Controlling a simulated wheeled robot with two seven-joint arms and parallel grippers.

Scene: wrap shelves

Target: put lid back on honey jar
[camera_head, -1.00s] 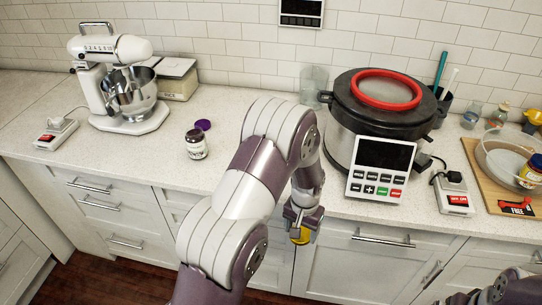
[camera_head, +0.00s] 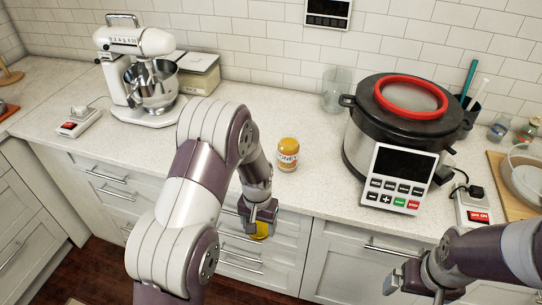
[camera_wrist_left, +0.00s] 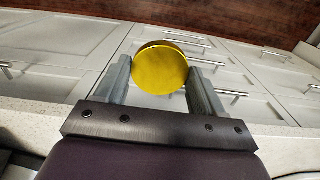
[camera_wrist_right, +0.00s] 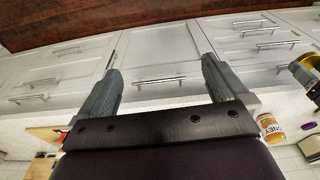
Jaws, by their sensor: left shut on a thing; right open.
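My left gripper (camera_head: 260,222) is shut on the round yellow lid (camera_head: 262,231), in front of the counter edge and below the counter top, to the left of and nearer than the jar. The lid (camera_wrist_left: 160,68) fills the space between the fingers in the left wrist view. My right gripper (camera_head: 402,280) is open and empty in front of the cabinets at lower right. The jar (camera_wrist_right: 270,126) also shows in the right wrist view.
A large cooker (camera_head: 405,130) with a control panel (camera_head: 397,180) stands right of the jar, with a glass (camera_head: 337,90) behind. A stand mixer (camera_head: 140,80) is at left. My left arm hides part of the counter. Counter around the honey jar is clear.

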